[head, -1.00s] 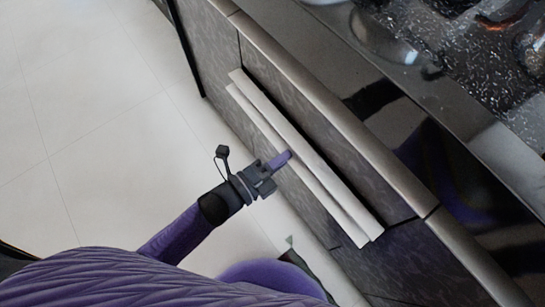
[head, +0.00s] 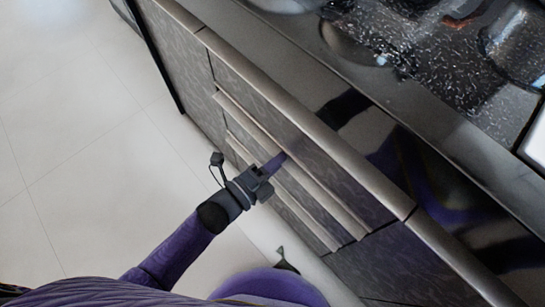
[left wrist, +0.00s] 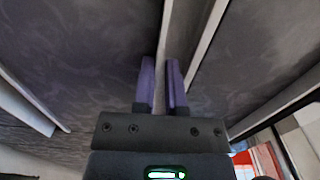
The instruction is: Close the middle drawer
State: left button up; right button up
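The dark, grey-patterned cabinet front carries drawers with long pale edge strips. The middle drawer (head: 292,187) shows between the upper strip (head: 325,194) and a lower one in the head view, and looks about flush with the front. My left gripper (head: 274,163) is at the drawer front, its purple fingers against or very near the strips; contact cannot be told. In the left wrist view its two fingers (left wrist: 162,75) stand slightly apart, with a pale strip showing between and beyond them. My right gripper is not in view.
A dark glossy countertop (head: 430,130) with a speckled area and glassware lies above the cabinet at the right. The pale tiled floor (head: 80,130) at the left is clear. A red and white object (left wrist: 262,160) shows in the left wrist view's lower right corner.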

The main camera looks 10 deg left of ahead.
pick_arm(q)
jog(key=shift+o, duration=1.2)
jog(key=shift+d+r, duration=0.1)
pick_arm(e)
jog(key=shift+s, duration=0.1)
pick_arm(q)
jog(key=p+v, duration=0.3)
jog(key=v, duration=0.7)
jog(key=shift+w, duration=0.1)
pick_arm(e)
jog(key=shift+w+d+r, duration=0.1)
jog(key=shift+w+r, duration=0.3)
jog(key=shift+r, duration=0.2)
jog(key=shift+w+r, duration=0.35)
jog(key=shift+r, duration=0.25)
